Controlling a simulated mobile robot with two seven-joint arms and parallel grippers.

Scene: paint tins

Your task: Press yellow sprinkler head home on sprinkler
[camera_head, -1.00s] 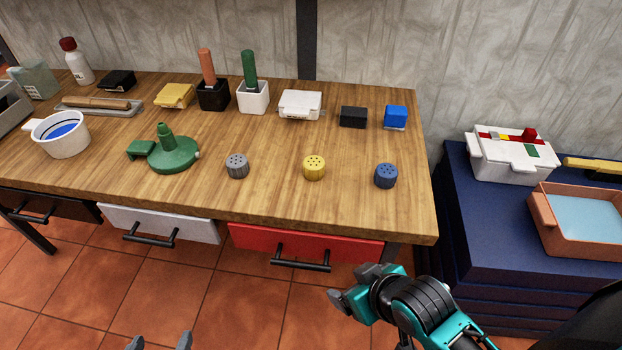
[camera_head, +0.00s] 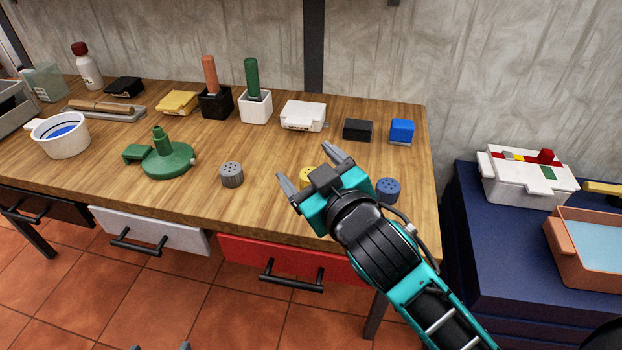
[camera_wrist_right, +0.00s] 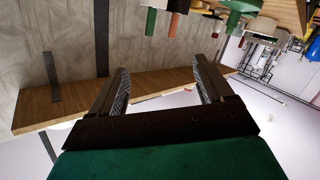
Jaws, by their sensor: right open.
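The yellow sprinkler head (camera_head: 306,174) stands on the table, mostly hidden behind my right gripper in the head view. My right gripper (camera_head: 308,172) is open and empty, above the front part of the table and over the yellow head. The green sprinkler (camera_head: 168,160), a round base with an upright spout, stands on the table to the left. A grey head (camera_head: 232,175) and a blue head (camera_head: 388,190) stand on either side of the yellow one. In the right wrist view the open fingers (camera_wrist_right: 160,88) hold nothing. Only tips of my left gripper (camera_head: 160,347) show at the bottom edge.
Two pots with an orange handle (camera_head: 209,72) and a green handle (camera_head: 252,78) stand at the back. A white box (camera_head: 303,116), a black block (camera_head: 358,130) and a blue block (camera_head: 401,131) sit to their right. The front strip between sprinkler and grey head is clear.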

